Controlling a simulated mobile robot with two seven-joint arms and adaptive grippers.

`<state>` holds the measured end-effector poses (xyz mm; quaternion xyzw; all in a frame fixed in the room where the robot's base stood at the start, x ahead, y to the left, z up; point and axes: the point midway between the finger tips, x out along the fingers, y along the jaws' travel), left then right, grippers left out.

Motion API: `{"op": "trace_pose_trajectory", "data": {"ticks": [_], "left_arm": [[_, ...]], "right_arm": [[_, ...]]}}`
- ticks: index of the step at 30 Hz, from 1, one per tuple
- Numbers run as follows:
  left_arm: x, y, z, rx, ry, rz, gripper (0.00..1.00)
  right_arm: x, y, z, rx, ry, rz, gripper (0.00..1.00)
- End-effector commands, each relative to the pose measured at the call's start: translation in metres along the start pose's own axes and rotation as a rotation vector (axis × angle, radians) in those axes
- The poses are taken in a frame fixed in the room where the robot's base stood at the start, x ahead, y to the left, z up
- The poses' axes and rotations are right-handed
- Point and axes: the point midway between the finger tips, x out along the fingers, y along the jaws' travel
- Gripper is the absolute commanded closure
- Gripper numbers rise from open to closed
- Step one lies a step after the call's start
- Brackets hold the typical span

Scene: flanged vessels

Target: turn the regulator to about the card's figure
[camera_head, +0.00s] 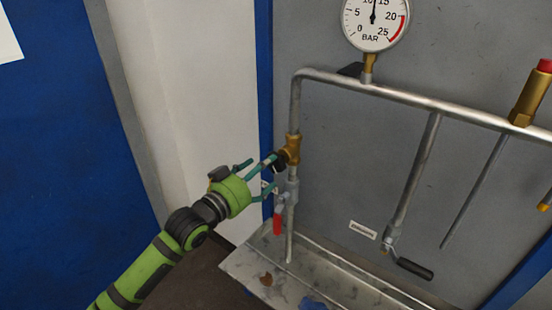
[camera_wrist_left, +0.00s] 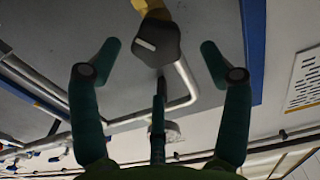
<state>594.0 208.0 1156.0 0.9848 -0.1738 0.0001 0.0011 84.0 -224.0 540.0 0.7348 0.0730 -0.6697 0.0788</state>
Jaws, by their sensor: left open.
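The regulator has a brass body (camera_head: 293,148) on the vertical pipe and a dark knob (camera_head: 280,164) facing my left gripper. In the left wrist view the knob (camera_wrist_left: 153,42) is black with a white pointer mark. My left gripper (camera_head: 272,174) is open, its fingers spread on either side of the knob; the wrist view shows gaps, with no clear contact. The pressure gauge (camera_head: 376,20) is cut by the top edge; its needle points almost straight up, between 10 and 15 bar. A blank-looking white sheet corner (camera_head: 8,38) shows at top left; no figure is readable. My right gripper is out of view.
A red-handled valve (camera_head: 278,220) sits just below the regulator, close to my lower finger. A horizontal pipe (camera_head: 430,100) runs right to a brass red-capped fitting (camera_head: 531,95). A black-handled lever (camera_head: 414,268) hangs lower right above a metal tray (camera_head: 256,270).

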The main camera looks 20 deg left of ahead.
Motion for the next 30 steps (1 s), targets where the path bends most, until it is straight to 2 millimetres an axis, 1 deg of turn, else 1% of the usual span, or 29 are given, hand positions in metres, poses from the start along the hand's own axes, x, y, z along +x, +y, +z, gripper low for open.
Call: {"op": "trace_pose_trajectory", "data": {"ticks": [1, 3, 9, 13, 21, 22, 23, 24, 26, 30], "left_arm": [[0.009, 0.001, -0.005, 0.0, 0.003, 0.0, 0.22], [0.02, 0.0, -0.005, 0.0, 0.003, -0.001, 0.22], [0.044, 0.0, -0.003, 0.0, 0.001, -0.001, 0.22], [0.051, 0.0, -0.001, 0.001, 0.001, 0.0, 0.22], [0.052, 0.0, 0.0, 0.002, 0.001, 0.0, 0.22], [0.052, 0.0, 0.0, 0.002, 0.001, 0.0, 0.26], [0.052, 0.0, 0.0, 0.002, 0.001, 0.0, 0.38], [0.052, 0.0, 0.0, 0.002, 0.001, 0.0, 0.54], [0.052, 0.0, 0.0, 0.002, 0.002, -0.001, 0.77], [0.052, 0.0, -0.002, 0.002, 0.005, -0.001, 0.78]], "right_arm": [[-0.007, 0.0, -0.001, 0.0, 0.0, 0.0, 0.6], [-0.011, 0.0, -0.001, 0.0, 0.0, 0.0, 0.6], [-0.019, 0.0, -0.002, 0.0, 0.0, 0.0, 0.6], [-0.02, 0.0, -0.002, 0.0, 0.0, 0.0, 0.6], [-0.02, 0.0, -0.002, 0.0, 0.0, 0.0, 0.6], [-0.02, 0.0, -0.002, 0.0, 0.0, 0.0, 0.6], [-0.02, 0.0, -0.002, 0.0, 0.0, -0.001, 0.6], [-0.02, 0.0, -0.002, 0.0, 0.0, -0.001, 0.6], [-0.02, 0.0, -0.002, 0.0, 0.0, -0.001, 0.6], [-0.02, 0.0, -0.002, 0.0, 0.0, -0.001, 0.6]]}}
